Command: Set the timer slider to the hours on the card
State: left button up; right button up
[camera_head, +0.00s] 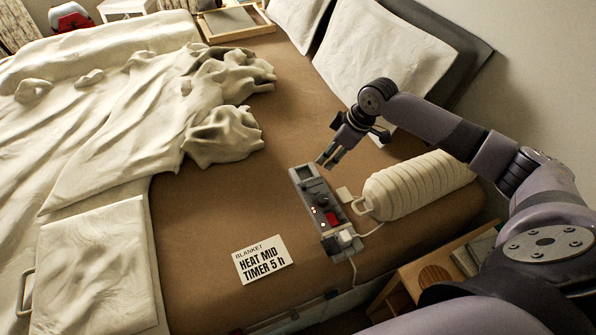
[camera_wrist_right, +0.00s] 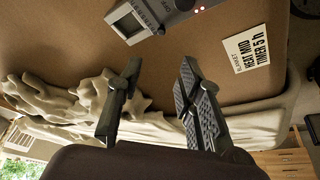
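The grey blanket controller (camera_head: 319,206) lies on the brown mattress, with a screen at its far end, dark controls and a red part near its near end. Part of the controller (camera_wrist_right: 150,18) also shows at the top of the right wrist view. I cannot read the slider's position. The white card (camera_head: 262,259) reads "BLANKET HEAT MID TIMER 5 h"; it also shows in the right wrist view (camera_wrist_right: 251,51). My right gripper (camera_head: 325,160) is above the controller's far end, apart from it. In the wrist view its fingers (camera_wrist_right: 156,90) are spread and empty. My left gripper is not in view.
A cream ribbed roll (camera_head: 417,184) lies right of the controller, with a cord nearby. Rumpled cream bedding (camera_head: 130,110) covers the left of the bed. Pillows (camera_head: 385,60) and a tray (camera_head: 236,22) are at the back. A wooden nightstand (camera_head: 432,275) stands at the right.

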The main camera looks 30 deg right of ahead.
aim_at(304, 186)
jog(key=x, duration=1.6)
jog(key=shift+a+f+b, duration=0.1)
jog(key=shift+f+b, duration=0.25)
jog(key=shift+b, duration=0.05)
jog(key=shift+c, duration=0.3)
grip_shut()
